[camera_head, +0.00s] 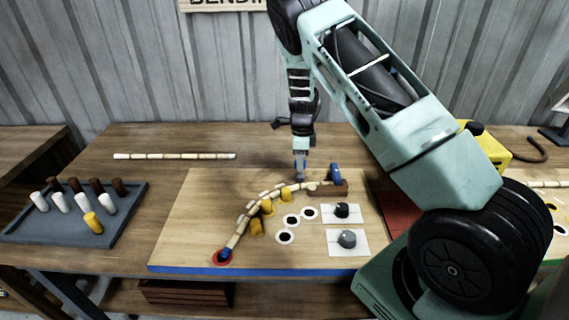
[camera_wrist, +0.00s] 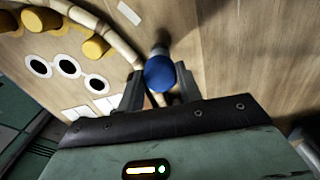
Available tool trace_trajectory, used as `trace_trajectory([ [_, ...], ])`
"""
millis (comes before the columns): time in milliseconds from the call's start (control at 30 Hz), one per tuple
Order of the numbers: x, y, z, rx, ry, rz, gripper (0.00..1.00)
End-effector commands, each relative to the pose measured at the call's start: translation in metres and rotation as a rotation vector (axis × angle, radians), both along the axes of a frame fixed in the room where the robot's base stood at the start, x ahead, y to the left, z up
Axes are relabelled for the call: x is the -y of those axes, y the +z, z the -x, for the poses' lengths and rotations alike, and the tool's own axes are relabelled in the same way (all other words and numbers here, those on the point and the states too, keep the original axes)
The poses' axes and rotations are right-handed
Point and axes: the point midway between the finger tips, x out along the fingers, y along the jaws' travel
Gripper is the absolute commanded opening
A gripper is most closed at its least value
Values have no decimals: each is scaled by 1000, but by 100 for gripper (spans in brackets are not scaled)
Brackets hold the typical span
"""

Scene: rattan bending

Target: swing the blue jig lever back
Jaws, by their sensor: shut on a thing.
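My gripper (camera_head: 300,176) is low over the light wooden jig board (camera_head: 190,220), at the upper part of the curved cane. In the wrist view my gripper (camera_wrist: 160,88) has its two fingers on either side of a round blue knob (camera_wrist: 160,73), which I take to be the lever's knob, and is shut on it. The rest of the lever is mostly hidden. The pale jointed cane (camera_head: 241,224) curves along several yellow pegs (camera_head: 267,206). Its lower end is by a blue piece (camera_head: 225,253) on a red disc. Its upper end is at a brown block (camera_head: 328,188) beside another blue piece (camera_head: 336,173).
A grey tray (camera_head: 60,233) with several white, brown and yellow pegs stands at the left. A straight cane (camera_head: 174,156) lies at the back. Two dark knobs on white cards (camera_head: 348,243) sit right of the white rings (camera_head: 285,236).

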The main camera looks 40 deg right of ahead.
Motion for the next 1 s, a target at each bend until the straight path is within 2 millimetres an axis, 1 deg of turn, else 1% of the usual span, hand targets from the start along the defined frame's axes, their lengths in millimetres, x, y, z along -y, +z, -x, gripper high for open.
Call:
trace_trajectory([
  [33,9,1,3,3,-33,3,0],
  [100,16,1,7,3,-72,3,0],
  [300,31,1,17,4,-152,2,0],
  [533,38,1,22,3,-189,3,0],
  [933,41,1,24,1,-198,5,0],
  [967,41,1,24,1,-199,5,43],
  [1000,41,1,24,1,-199,5,54],
])
